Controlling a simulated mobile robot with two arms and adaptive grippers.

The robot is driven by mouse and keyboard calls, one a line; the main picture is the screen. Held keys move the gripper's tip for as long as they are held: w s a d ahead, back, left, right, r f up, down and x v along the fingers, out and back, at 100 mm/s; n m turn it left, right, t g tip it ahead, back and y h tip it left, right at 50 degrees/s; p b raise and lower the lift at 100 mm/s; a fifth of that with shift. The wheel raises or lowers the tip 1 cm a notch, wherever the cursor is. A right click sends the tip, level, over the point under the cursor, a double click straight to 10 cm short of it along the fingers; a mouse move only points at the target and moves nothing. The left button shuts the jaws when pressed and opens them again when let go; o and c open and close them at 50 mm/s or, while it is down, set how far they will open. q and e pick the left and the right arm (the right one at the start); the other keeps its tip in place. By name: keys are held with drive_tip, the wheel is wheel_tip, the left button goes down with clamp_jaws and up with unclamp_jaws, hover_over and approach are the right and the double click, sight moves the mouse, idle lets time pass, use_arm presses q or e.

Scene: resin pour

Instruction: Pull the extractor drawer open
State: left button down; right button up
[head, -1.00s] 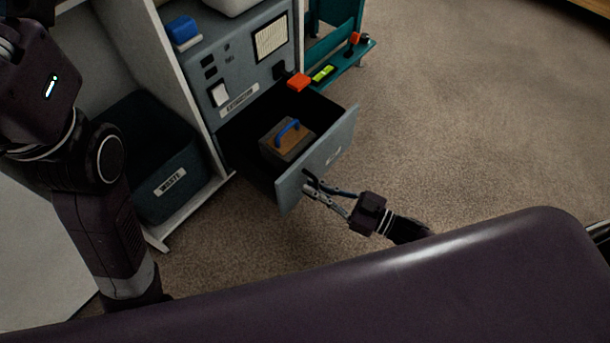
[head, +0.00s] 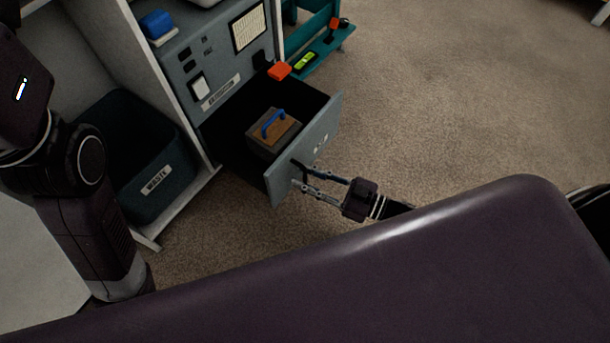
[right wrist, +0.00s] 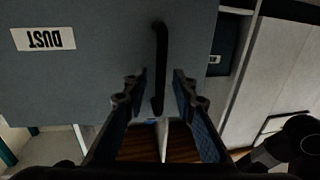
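The extractor drawer (head: 318,128) stands well out from the grey extractor cabinet (head: 205,58). A wooden block with a blue handle (head: 273,130) sits inside it. The drawer's black bar handle (right wrist: 161,38) shows in the right wrist view beside an upside-down "DUST" label (right wrist: 43,39). My right gripper (head: 299,178) is at the drawer front. In the right wrist view its fingers (right wrist: 160,85) are apart, one on each side of the handle, with a visible gap to it. Only part of my left arm shows, at the left; its gripper is out of view.
A dark waste bin (head: 158,183) stands in the white shelf unit left of the drawer. A teal rack (head: 325,45) stands behind the drawer. An orange piece (head: 279,70) is near the drawer's back corner. The carpet (head: 440,100) to the right is clear.

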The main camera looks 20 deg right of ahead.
drive_tip(key=v, duration=1.1)
drive_tip(key=shift+s+d, duration=0.15)
drive_tip(key=shift+d, duration=0.05)
